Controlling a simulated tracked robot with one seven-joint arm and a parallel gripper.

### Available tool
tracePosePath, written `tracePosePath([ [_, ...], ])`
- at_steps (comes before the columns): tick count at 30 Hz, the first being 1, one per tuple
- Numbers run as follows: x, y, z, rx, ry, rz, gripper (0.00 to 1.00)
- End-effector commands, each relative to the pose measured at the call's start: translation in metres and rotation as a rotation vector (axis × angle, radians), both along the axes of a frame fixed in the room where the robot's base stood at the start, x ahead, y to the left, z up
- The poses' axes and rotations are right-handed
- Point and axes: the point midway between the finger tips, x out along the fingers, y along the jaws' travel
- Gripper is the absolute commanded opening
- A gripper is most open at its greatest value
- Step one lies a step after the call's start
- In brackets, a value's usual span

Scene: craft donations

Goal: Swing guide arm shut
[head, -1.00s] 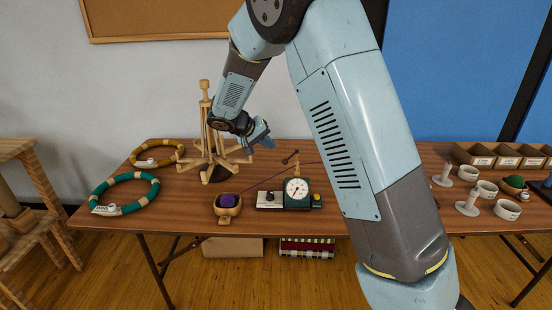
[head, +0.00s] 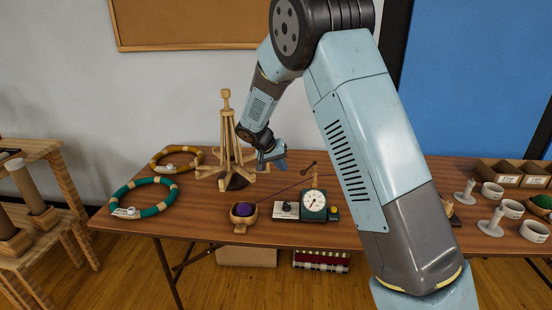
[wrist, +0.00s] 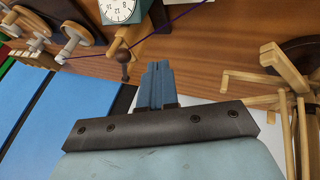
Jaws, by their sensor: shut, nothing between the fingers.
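The guide arm appears to be the thin dark-tipped rod (head: 308,168) behind the dial counter (head: 314,203); in the wrist view I see a wooden post with a dark knob (wrist: 123,56) beside the dial. I cannot tell how far it is swung. My gripper (head: 277,161) is shut and empty, above the table between the wooden yarn swift (head: 227,140) and the counter. In the wrist view, its fingers (wrist: 157,72) are close to the knob, apparently apart from it.
The swift's spokes stand close on the gripper's left. A green ring (head: 143,210) and an ochre ring (head: 176,152) lie at the table's left. White holders (head: 492,227) and a cardboard box (head: 498,178) stand at the right. My arm hides the table's middle right.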

Motion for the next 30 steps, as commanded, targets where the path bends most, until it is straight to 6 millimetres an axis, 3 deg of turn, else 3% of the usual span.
tracePosePath([
  [2, 0.004, -0.007, -0.012, -0.002, 0.003, -0.002, 0.0],
  [6, 0.001, -0.027, -0.012, 0.0, 0.0, -0.002, 0.0],
  [12, 0.0, -0.041, -0.015, 0.001, 0.0, -0.001, 0.0],
  [30, -0.003, -0.039, -0.016, 0.0, 0.0, 0.026, 0.0],
])
